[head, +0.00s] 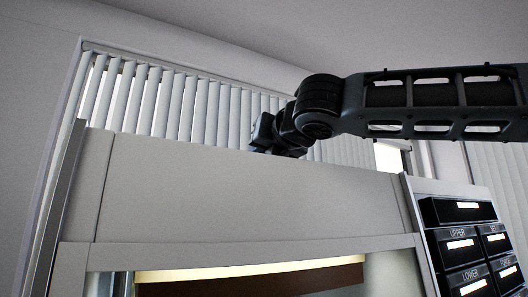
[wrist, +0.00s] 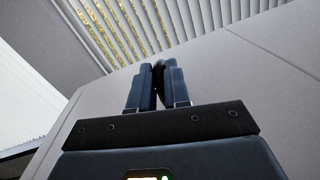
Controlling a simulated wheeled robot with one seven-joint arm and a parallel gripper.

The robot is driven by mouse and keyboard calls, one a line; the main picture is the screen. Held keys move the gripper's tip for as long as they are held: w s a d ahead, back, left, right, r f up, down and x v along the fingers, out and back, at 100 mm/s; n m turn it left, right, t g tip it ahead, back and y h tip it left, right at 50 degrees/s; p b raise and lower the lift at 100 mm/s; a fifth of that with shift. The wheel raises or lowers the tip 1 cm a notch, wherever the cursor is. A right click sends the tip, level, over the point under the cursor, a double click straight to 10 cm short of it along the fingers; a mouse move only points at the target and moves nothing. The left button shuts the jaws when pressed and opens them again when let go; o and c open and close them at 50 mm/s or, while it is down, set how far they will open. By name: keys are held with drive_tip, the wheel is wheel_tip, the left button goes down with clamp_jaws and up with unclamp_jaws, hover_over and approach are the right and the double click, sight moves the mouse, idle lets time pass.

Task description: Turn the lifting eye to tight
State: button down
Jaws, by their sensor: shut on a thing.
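My gripper (wrist: 157,72) shows in the wrist view with its two blue-grey fingers close together. They are shut on a small dark thing, which I take to be the lifting eye (wrist: 158,66). Only a narrow dark part of it shows between the fingertips, so its turn angle and its seat cannot be told. In the head view my arm reaches in from the right and bends down behind the top edge of the press's front panel (head: 245,185). The fingertips and the eye are hidden there.
Vertical blinds (head: 190,105) hang behind the press. A rack of black labelled boxes (head: 460,245) stands at the right. Below the press's front panel is an opening with a lit strip and a brown band (head: 250,280).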

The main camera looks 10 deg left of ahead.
drive_tip(key=m+t+h, duration=0.1)
drive_tip(key=m+h, duration=0.1)
drive_tip(key=h, duration=0.1)
drive_tip(key=a+m+t+h, duration=0.1)
drive_tip(key=m+h, duration=0.1)
drive_tip(key=h, duration=0.1)
drive_tip(key=shift+s+a, duration=0.1)
drive_tip(key=shift+s, duration=0.1)
drive_tip(key=shift+a+m+h+p, duration=0.15)
drive_tip(key=shift+m+h, duration=0.7)
drive_tip(key=shift+h, duration=0.5)
drive_tip(key=shift+a+m+h+p, duration=0.15)
drive_tip(key=shift+m+h, duration=0.7)
drive_tip(key=shift+h, duration=0.5)
drive_tip(key=shift+w+f+h, duration=0.1)
drive_tip(key=shift+h, duration=0.2)
drive_tip(key=c, duration=1.1)
unclamp_jaws()
drive_tip(key=s+b, duration=0.1)
drive_tip(key=s, duration=0.3)
drive_tip(key=s+a+b, duration=0.1)
drive_tip(key=s, duration=0.1)
drive_tip(key=shift+s+a+f+b, duration=0.1)
drive_tip(key=shift+s+b, duration=0.15)
drive_tip(key=shift+b, duration=0.05)
drive_tip(key=shift+s, duration=0.6)
